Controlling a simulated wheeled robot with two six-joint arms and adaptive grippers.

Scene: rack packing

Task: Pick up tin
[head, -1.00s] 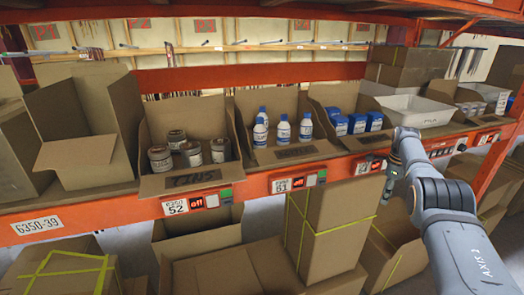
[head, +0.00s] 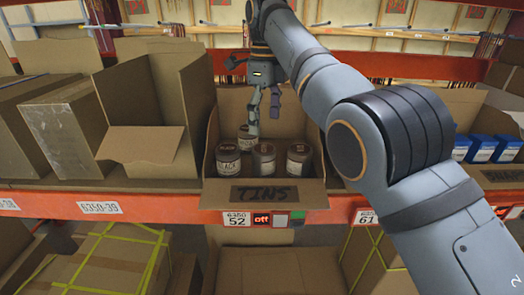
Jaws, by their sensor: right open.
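Several dark-lidded tins stand upright in an open cardboard box (head: 311,190) marked TINS. Three form a front row: the left tin (head: 228,161), the middle tin (head: 264,160) and the right tin (head: 299,161). A further tin (head: 246,138) stands behind them, partly covered by the front row. My right gripper (head: 265,118) points down inside the box, its fingers apart and empty. One finger hangs just over the rear tin; I cannot tell whether it touches. My left gripper is not in view.
An open cardboard box (head: 143,140) stands left of the tins box. Blue and white boxes (head: 484,148) sit at the right. An orange shelf edge (head: 150,206) runs along the front. My right arm covers the area right of the tins.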

